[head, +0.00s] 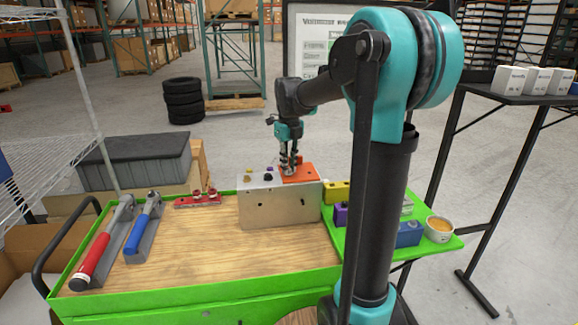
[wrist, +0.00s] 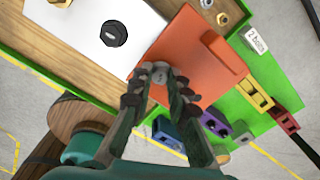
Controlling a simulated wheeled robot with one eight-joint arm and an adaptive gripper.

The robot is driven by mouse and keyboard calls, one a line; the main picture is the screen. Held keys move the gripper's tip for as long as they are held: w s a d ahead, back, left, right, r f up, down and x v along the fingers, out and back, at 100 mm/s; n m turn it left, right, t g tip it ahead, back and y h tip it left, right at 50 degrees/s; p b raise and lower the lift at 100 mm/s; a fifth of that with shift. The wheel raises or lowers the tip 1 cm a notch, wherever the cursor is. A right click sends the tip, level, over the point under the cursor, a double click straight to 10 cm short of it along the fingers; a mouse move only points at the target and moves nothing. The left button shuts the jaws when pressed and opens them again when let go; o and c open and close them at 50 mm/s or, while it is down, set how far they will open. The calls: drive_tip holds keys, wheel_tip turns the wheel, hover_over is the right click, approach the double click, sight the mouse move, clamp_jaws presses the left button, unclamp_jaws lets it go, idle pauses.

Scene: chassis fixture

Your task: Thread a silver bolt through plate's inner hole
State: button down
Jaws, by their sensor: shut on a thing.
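The orange plate (head: 310,174) lies on top of the silver chassis block (head: 262,210) in the head view. The plate also fills the middle of the wrist view (wrist: 200,50). My gripper (head: 289,170) points down over the plate's left part. In the wrist view my gripper (wrist: 160,84) is shut on a silver bolt (wrist: 160,70), whose round head shows between the fingertips. The bolt's shank and the plate's inner hole are hidden, so I cannot tell whether the bolt is in the hole. A dark round bolt head (wrist: 115,33) sits on the block beside the plate.
A green tray (head: 436,244) at the right holds yellow (head: 340,192), purple and blue blocks (head: 409,234) and a small cup (head: 439,229). Red (head: 101,247) and blue tools (head: 139,232) lie at the left. The wooden bench front (head: 210,265) is clear.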

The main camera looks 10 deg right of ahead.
drive_tip(key=m, duration=0.2)
drive_tip(key=shift+s+f+m, duration=0.15)
drive_tip(key=shift+f+m, duration=0.05)
drive_tip(key=shift+m, duration=0.2)
drive_tip(key=c, duration=1.4)
unclamp_jaws()
drive_tip(key=shift+r, duration=0.1)
drive_tip(key=shift+r, duration=1.25)
